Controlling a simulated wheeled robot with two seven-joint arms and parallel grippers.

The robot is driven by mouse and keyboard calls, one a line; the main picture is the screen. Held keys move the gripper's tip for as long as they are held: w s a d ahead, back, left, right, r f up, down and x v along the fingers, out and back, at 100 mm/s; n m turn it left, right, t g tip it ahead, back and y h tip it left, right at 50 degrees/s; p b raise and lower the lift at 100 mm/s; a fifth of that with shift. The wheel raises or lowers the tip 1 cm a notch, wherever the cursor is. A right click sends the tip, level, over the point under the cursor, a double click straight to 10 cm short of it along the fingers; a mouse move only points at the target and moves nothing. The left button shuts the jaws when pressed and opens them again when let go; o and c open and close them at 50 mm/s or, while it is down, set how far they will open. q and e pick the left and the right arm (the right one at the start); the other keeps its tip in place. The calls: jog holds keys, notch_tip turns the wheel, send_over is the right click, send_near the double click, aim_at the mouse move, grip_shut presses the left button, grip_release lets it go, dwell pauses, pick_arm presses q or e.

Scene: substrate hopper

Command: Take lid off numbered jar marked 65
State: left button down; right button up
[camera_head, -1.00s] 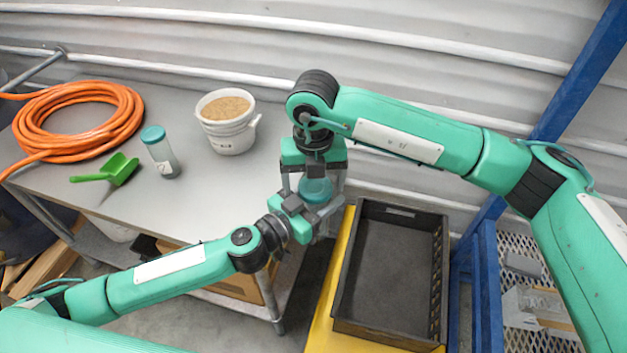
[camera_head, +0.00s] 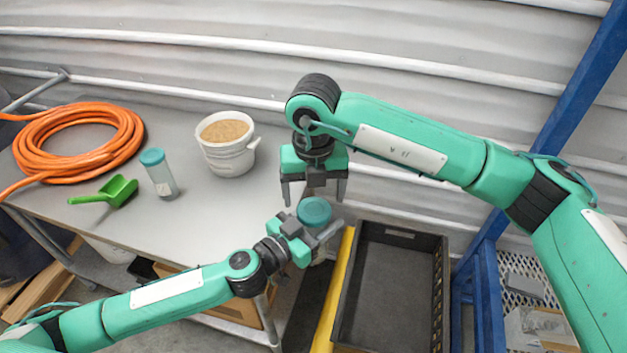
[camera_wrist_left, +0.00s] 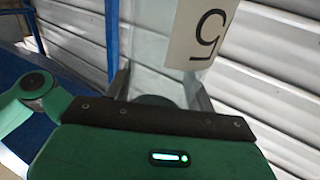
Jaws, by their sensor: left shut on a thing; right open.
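My left gripper (camera_head: 322,226) is shut on a clear jar (camera_head: 319,256) with a round teal lid (camera_head: 314,211) on top. It holds the jar at the table's right end. In the left wrist view the jar's label (camera_wrist_left: 200,35) is turned over and shows a 5; the rest of the number is cut off. My right gripper (camera_head: 314,188) is open, fingers down, just above the lid and apart from it. A second clear jar (camera_head: 163,180) with a teal lid stands on the table; its label is too small to read.
The grey table (camera_head: 215,215) bears an orange hose coil (camera_head: 75,115), a green scoop (camera_head: 117,192) and a white bucket (camera_head: 229,158) of brown grain. An empty dark crate (camera_head: 392,236) stands to the right, beside a blue frame (camera_head: 487,280).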

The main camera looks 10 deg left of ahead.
aim_at(314, 209)
jog(key=shift+f, duration=1.85)
jog(key=c, duration=1)
jog(key=o, duration=1.1)
jog(key=shift+r, duration=2.3)
